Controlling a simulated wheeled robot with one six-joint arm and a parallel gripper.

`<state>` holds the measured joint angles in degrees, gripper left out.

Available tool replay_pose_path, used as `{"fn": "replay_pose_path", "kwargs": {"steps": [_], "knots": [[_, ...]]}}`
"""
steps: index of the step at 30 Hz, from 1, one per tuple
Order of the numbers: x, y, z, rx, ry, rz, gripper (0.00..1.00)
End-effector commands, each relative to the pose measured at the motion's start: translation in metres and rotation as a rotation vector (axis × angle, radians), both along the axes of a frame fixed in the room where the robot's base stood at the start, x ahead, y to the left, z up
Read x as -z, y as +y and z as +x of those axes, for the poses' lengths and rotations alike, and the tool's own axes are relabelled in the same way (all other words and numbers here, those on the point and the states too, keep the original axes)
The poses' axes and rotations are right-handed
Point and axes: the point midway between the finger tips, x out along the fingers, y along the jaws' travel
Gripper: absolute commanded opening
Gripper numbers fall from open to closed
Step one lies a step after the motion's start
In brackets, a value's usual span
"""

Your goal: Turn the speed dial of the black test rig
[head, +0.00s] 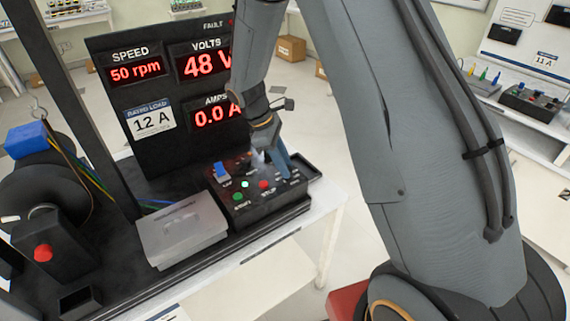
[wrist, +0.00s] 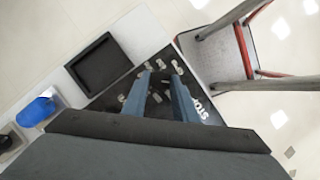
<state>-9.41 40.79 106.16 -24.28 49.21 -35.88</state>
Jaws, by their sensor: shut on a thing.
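The black test rig has a display panel (head: 160,100) reading SPEED 50 rpm, VOLTS 48 and AMPS 0.0 A. Its control box (head: 240,213) stands below, with a blue switch (head: 221,171), a lit pale button, a green button and a red button. My gripper (head: 272,160) points down at the right part of the box, its blue-grey fingers shut on the speed dial. The dial itself is mostly hidden by the fingers. In the wrist view the fingers (wrist: 162,88) straddle the dial spot, with pale scale marks (wrist: 178,67) around it and the word STOP beside them.
A grey box (head: 180,230) sits left of the control box. A black tray (wrist: 100,65) lies beside the box in the wrist view, with a chair (wrist: 222,55) close to the table edge. A motor with a red button (head: 43,253) stands at far left.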

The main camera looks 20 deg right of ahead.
Motion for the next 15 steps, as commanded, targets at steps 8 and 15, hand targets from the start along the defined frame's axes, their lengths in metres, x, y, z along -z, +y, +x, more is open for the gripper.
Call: {"fn": "replay_pose_path", "kwargs": {"steps": [8,15], "knots": [[0.0001,-0.0001,0.0004,0.0,-0.001,0.0,0.44],[-0.0021,0.0008,0.0011,0.0,-0.001,0.0,0.44]]}}
